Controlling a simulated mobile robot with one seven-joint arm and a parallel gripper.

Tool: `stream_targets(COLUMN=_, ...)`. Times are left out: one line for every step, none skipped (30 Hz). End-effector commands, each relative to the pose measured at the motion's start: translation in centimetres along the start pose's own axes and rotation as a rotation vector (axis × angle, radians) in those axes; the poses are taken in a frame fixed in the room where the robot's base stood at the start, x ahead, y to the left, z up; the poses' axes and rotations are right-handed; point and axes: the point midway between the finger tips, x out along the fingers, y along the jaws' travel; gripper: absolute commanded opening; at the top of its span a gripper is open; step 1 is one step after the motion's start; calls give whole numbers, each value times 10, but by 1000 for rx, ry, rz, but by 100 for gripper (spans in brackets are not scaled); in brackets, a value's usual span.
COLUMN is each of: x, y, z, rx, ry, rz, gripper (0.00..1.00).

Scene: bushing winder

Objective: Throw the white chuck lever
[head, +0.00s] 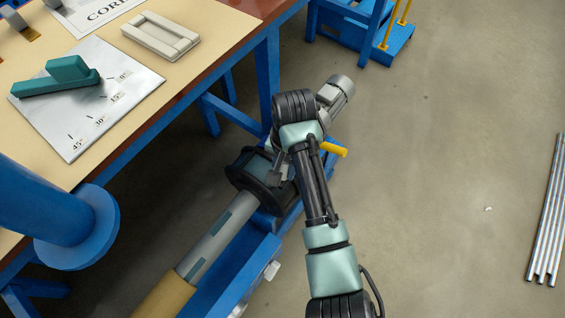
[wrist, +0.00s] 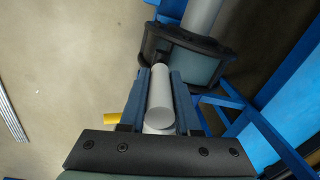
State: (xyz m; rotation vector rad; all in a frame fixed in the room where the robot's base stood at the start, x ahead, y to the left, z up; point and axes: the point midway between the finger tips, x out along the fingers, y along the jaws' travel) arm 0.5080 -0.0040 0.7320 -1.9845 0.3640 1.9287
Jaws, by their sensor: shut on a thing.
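The white chuck lever (wrist: 160,97) shows in the wrist view as a pale round bar, its end facing the camera. My gripper (wrist: 159,84) has its two blue-grey fingers on either side of the bar and is shut on it. Beyond the fingertips is the dark chuck (wrist: 185,52), with a pale shaft behind it. In the head view the chuck (head: 243,176) is a dark ring on the blue machine, and my gripper (head: 279,172) is against its right side. In that view my arm and gripper hide the lever.
A yellow handle (head: 334,149) sticks out just right of my gripper. A workbench (head: 205,25) with a green lever on an angle plate (head: 130,112) stands at left. A blue post flange (head: 78,240) is at lower left. Metal bars (head: 546,215) lie far right; the floor between is clear.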

Motion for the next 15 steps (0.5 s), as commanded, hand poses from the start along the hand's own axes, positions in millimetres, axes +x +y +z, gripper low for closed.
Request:
stream_targets(x=-5, y=3, z=2, rx=7, ry=2, rz=-25, gripper=0)
stream_targets(x=-5, y=4, z=2, rx=8, ry=6, rz=-44, gripper=0)
stream_targets(x=-5, y=6, z=2, rx=9, ry=10, rz=-69, gripper=0)
stream_targets(x=-5, y=8, z=3, rx=9, ry=14, rz=-90, gripper=0)
stream_targets(x=-5, y=10, z=4, rx=9, ry=18, rz=-111, gripper=0)
stream_targets(x=-4, y=13, z=4, rx=10, ry=24, rz=-143, gripper=0)
stream_targets(x=-4, y=15, z=4, rx=11, ry=31, rz=-169, gripper=0)
stream_targets(x=-3, y=17, z=5, rx=11, ry=36, rz=-195, gripper=0)
stream_targets(x=-2, y=20, z=5, rx=12, ry=43, rz=-231, gripper=0)
stream_targets(x=-1, y=22, z=5, rx=12, ry=50, rz=-259, gripper=0)
stream_targets(x=1, y=25, z=6, rx=12, ry=56, rz=-287, gripper=0)
stream_targets(x=3, y=28, z=6, rx=12, ry=64, rz=-325, gripper=0)
stream_targets(x=4, y=30, z=6, rx=12, ry=71, rz=-352, gripper=0)
stream_targets(x=6, y=32, z=6, rx=12, ry=77, rz=-380, gripper=0)
stream_targets(x=8, y=35, z=7, rx=11, ry=84, rz=-417, gripper=0)
